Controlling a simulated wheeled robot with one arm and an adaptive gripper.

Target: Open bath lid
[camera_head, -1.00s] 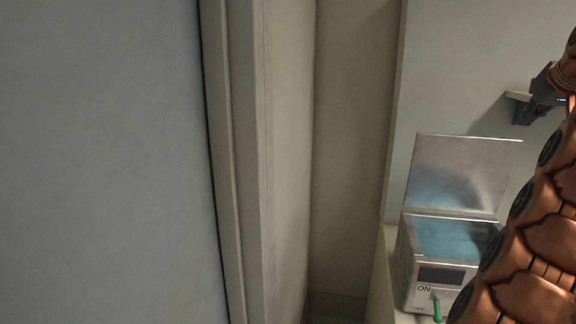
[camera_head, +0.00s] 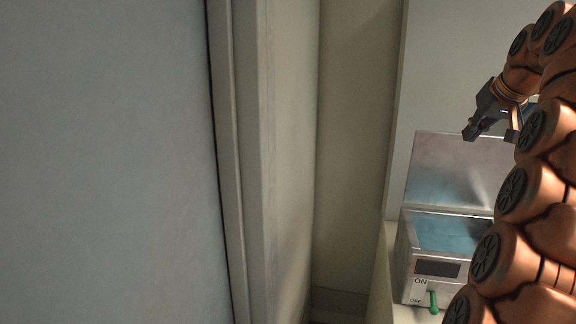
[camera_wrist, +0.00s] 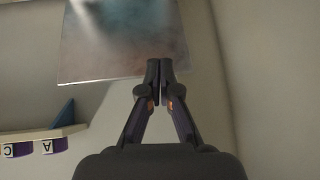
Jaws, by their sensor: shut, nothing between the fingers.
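The metal bath (camera_head: 402,262) stands on a counter at the lower right of the head view. Its lid (camera_head: 440,165) is raised upright at the back, and blue liquid shows inside. The front has a dark display, ON and OFF marks and a green lever (camera_head: 432,300). My gripper (camera_head: 470,132) is shut and empty, near the top edge of the lid in the head view. In the wrist view the shut fingertips (camera_wrist: 158,64) overlap the lower edge of the reflective lid panel (camera_wrist: 110,40); I cannot tell whether they touch it. My arm hides the bath's right side.
A large grey panel (camera_head: 100,160) fills the left of the head view, beside a pale wall edge. A small shelf (camera_wrist: 35,138) with lettered blocks and a blue item (camera_wrist: 64,113) shows at the left of the wrist view.

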